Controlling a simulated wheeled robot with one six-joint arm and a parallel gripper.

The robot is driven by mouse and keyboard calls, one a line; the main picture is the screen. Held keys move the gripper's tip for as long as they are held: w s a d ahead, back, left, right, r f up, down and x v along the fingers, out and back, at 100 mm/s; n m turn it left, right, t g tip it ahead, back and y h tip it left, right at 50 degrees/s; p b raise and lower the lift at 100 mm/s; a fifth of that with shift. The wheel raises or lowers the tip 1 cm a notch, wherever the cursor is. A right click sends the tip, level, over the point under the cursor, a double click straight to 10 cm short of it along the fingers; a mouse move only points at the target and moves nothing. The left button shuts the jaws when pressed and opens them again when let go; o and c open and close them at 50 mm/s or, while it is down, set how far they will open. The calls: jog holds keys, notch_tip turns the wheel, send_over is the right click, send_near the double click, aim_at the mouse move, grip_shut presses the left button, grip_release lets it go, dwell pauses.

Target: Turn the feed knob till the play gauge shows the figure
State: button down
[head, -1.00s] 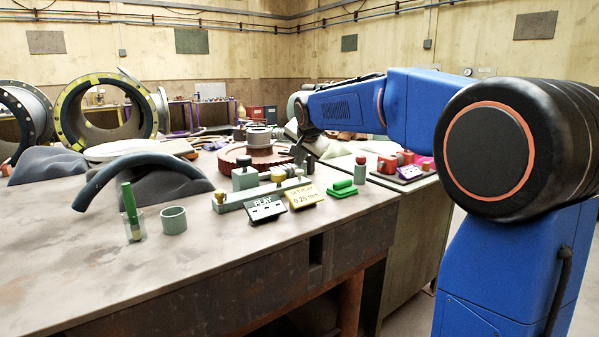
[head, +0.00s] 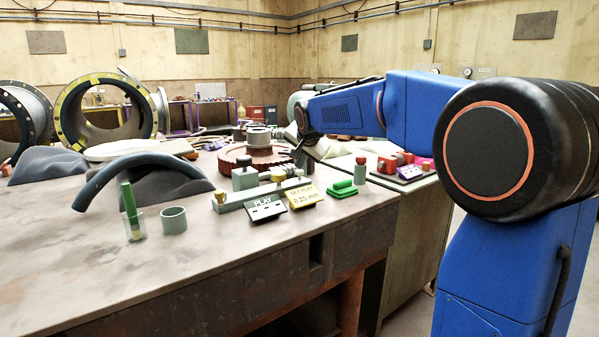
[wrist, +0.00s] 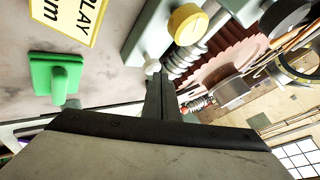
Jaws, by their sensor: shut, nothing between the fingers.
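The play fixture has a grey-green bar (head: 238,196) on the bench, with a dark-topped post and small brass knobs. The dark PLAY gauge (head: 264,209) leans in front of it; its reading is too small to make out. The yellow card (head: 304,198) beside it reads SET PLAY 0.25 mm. My gripper (head: 299,158) is at the right end of the fixture, partly hidden behind it. In the wrist view its dark fingers (wrist: 160,92) are shut and empty, close to a small white knob (wrist: 152,67). A yellow knob (wrist: 188,24) lies just beyond. Which knob is the feed knob is unclear.
A ribbed red gear (head: 248,157) sits behind the fixture. A curved dark pipe (head: 140,166), a green stick in a clear cup and a grey-green ring (head: 174,220) are left. The bench front-left is clear.

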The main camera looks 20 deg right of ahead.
jog(key=shift+f, duration=0.45)
dwell(0.6)
jog(key=shift+r, duration=1.05)
jog(key=shift+r, duration=0.1)
jog(key=shift+r, duration=2.4)
jog(key=n+g, duration=0.1)
jog(key=n, duration=0.1)
send_near(300, 172)
jog(key=s, duration=0.3)
jog(key=s+d, duration=0.1)
jog(key=shift+s+f, duration=0.25)
jog(key=shift+s, duration=0.1)
jog(key=s+f+n+g, duration=0.1)
jog(key=s+f+n, duration=0.1)
jog(key=s+f, duration=0.6)
jog(key=s+f+n+g, duration=0.1)
jog(key=s+f+n, duration=0.2)
jog(key=s, duration=1.4)
jog(key=s+f+n+g+y, duration=0.1)
jog(key=s+f+n, duration=0.2)
jog(key=s+f, duration=0.9)
jog(key=shift+s+a+f, duration=0.35)
jog(key=shift+s, duration=0.45)
